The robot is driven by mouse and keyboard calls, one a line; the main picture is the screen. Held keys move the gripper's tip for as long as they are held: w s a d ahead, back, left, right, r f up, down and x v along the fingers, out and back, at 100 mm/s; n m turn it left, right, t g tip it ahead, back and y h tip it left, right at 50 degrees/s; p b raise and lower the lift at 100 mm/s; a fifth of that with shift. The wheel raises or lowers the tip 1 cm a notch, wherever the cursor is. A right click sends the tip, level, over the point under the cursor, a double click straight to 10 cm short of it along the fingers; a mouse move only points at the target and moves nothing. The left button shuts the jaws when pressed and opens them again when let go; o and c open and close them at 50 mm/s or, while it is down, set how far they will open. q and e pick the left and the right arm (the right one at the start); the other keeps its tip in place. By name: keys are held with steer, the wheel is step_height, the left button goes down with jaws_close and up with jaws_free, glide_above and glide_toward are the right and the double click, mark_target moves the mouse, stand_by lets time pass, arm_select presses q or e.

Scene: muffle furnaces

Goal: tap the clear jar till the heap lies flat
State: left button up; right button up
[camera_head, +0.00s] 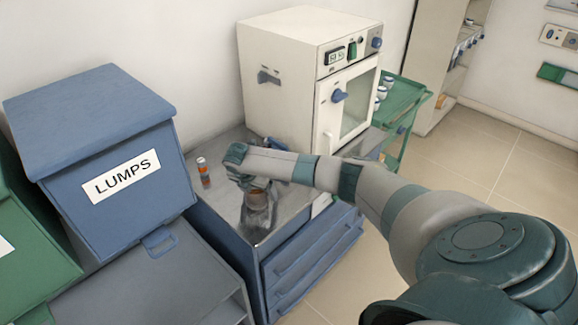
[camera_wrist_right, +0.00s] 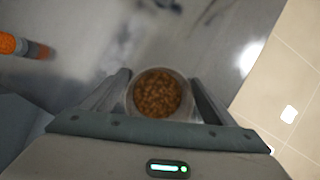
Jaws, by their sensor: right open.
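The clear jar (camera_head: 258,212) stands on the grey bench top (camera_head: 222,208) in the head view, partly hidden by my right gripper. In the right wrist view I look down into the jar (camera_wrist_right: 158,94), which holds a heap of brown lumps (camera_wrist_right: 157,95). From this angle I cannot tell whether the heap is flat or peaked. My right gripper (camera_wrist_right: 160,80) is open, with one finger on each side of the jar. Whether the fingers touch the glass is not clear. My left gripper is in neither view.
A small orange vial (camera_head: 203,172) stands left of the jar. A blue bin marked LUMPS (camera_head: 115,170) is at the left, beside a green bin (camera_head: 30,230). A white furnace (camera_head: 290,90) stands behind. A green cart (camera_head: 405,100) is at the right. The bench's front edge is near the jar.

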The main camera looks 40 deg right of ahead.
steer(key=b+v, duration=0.3)
steer(key=v, duration=1.4)
steer(key=shift+b, duration=0.35)
steer(key=shift+a+r, duration=0.1)
